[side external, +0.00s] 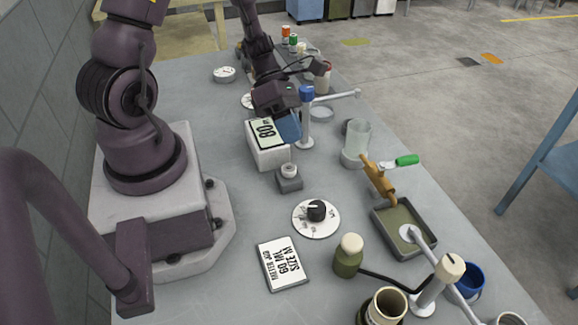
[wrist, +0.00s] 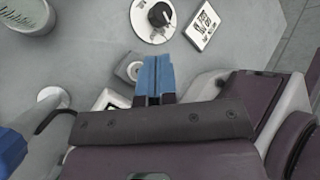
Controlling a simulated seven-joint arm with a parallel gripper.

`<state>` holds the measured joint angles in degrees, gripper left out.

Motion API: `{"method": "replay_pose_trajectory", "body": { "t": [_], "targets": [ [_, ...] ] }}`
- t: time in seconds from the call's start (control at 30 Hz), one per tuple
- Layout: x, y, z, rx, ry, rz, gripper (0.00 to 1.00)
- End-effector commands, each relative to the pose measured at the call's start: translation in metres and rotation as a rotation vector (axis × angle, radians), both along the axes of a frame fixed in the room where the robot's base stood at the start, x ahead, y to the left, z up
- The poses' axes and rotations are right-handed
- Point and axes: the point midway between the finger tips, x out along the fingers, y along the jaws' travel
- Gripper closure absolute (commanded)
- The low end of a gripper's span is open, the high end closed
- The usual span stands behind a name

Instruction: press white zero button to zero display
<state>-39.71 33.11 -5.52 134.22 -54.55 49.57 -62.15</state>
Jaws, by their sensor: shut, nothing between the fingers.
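The display box (side external: 268,155) is white, with a dark-edged pale screen (side external: 265,132) that shows "80" and a letter, partly covered by my gripper. In front of it a small grey block (side external: 289,184) carries the round white button (side external: 288,168). My gripper (side external: 291,138) has blue fingers, shut and empty, pointing down above the right side of the display box, apart from the button. In the wrist view the shut fingertips (wrist: 154,60) are just right of the button (wrist: 133,72). Part of the display box (wrist: 108,99) shows behind the fingers there.
A black-knobbed dial (side external: 316,212) and a "60 ML" card (side external: 283,263) lie nearer the camera. A stand with a blue cap (side external: 307,112) rises close to the gripper's right. A glass jar (side external: 356,142) and a grey tray (side external: 403,229) stand right.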

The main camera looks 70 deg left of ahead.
Motion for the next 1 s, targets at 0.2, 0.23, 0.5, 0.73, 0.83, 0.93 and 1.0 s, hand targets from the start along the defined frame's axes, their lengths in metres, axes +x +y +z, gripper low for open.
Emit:
{"method": "replay_pose_trajectory", "body": {
  "t": [0.2, 0.23, 0.5, 0.73, 0.83, 0.93, 1.0],
  "targets": [
    [0.0, 0.0, -0.031, -0.003, 0.002, 0.0, 1.0],
    [0.0, 0.0, -0.034, -0.003, 0.002, 0.0, 1.0],
    [0.0, 0.0, -0.051, 0.0, -0.001, 0.0, 1.0],
    [0.0, 0.0, -0.052, 0.0, -0.002, 0.0, 1.0],
    [0.0, 0.0, -0.052, 0.0, -0.002, 0.0, 1.0],
    [0.0, 0.0, -0.052, 0.001, -0.001, 0.0, 1.0],
    [0.0, 0.0, -0.052, 0.001, -0.001, 0.0, 1.0]
  ]
}}
